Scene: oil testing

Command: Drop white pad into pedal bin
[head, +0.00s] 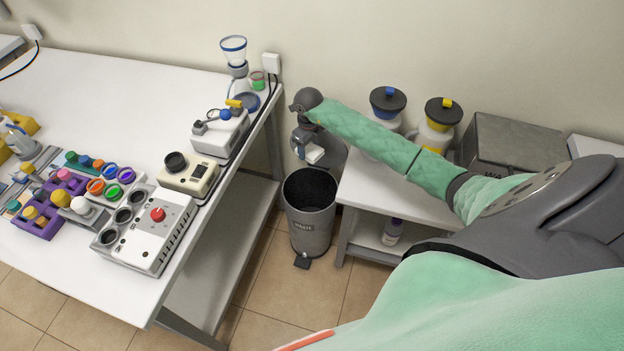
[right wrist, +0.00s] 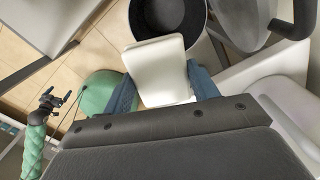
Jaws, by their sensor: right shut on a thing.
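The white pad (head: 314,154) is held in my right gripper (head: 307,148), above the pedal bin. In the right wrist view the pad (right wrist: 158,68) sits between the two blue fingers of my right gripper (right wrist: 163,88), its far end near the bin's rim. The pedal bin (head: 311,228) is a dark grey cylinder on the floor between the two tables, its mouth open and its lid (head: 330,158) raised behind. The bin's dark opening (right wrist: 168,14) shows beyond the pad. My left gripper (right wrist: 52,102) is small at the left of the right wrist view; its jaws are unclear.
The left white table (head: 100,82) holds test devices and colourful racks. The right white table (head: 365,190) carries two lidded containers (head: 387,105) (head: 438,122) and a grey metal box (head: 512,145). The bin's pedal (head: 302,262) faces the open tiled floor.

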